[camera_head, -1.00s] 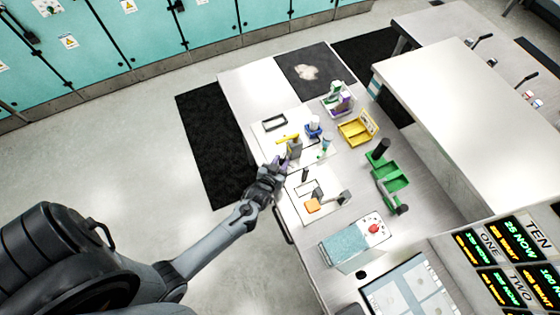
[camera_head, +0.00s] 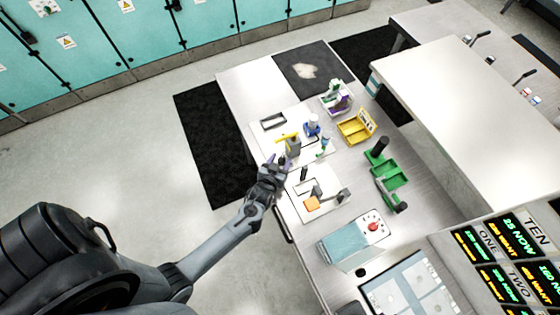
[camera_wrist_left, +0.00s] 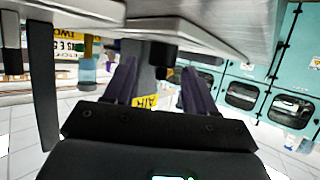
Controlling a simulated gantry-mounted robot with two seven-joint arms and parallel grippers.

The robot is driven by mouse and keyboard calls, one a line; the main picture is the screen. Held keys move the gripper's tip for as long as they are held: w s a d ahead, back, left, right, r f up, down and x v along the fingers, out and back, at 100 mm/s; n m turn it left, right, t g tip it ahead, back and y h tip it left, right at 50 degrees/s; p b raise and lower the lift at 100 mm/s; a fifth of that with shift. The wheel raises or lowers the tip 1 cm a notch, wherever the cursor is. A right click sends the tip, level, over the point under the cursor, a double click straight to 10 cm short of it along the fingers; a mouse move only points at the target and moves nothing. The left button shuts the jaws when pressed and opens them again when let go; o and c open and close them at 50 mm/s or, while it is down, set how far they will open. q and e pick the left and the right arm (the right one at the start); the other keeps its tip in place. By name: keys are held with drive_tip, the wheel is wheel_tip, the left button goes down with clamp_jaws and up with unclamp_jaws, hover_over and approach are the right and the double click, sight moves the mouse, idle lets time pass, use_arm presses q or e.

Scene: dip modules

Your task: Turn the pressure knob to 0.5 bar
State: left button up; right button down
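A grey upright unit (camera_head: 294,149) with a yellow part (camera_head: 286,138) on top stands on the bench, just beyond my left gripper (camera_head: 280,160). In the left wrist view, my left gripper (camera_wrist_left: 158,88) has its two purple fingers apart. A grey body with a yellow AIR label (camera_wrist_left: 146,101) shows in the gap between them. A dark, knob-like cylinder (camera_wrist_left: 163,54) is near that body, ahead of the fingertips; I cannot tell for certain that it is the pressure knob. No contact with the fingers is clear, and no pressure reading is legible. My right gripper is out of view.
A blue-topped bottle (camera_head: 312,126) stands right of the grey unit. Yellow (camera_head: 355,130) and green (camera_head: 390,173) trays lie farther right. Open floor lies left of the bench.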

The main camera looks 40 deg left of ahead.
use_arm(q)
drive_tip(key=v, duration=1)
drive_tip(key=shift+s+d+r, duration=0.1)
drive_tip(key=shift+s+r, duration=0.1)
drive_tip(key=shift+s, duration=0.15)
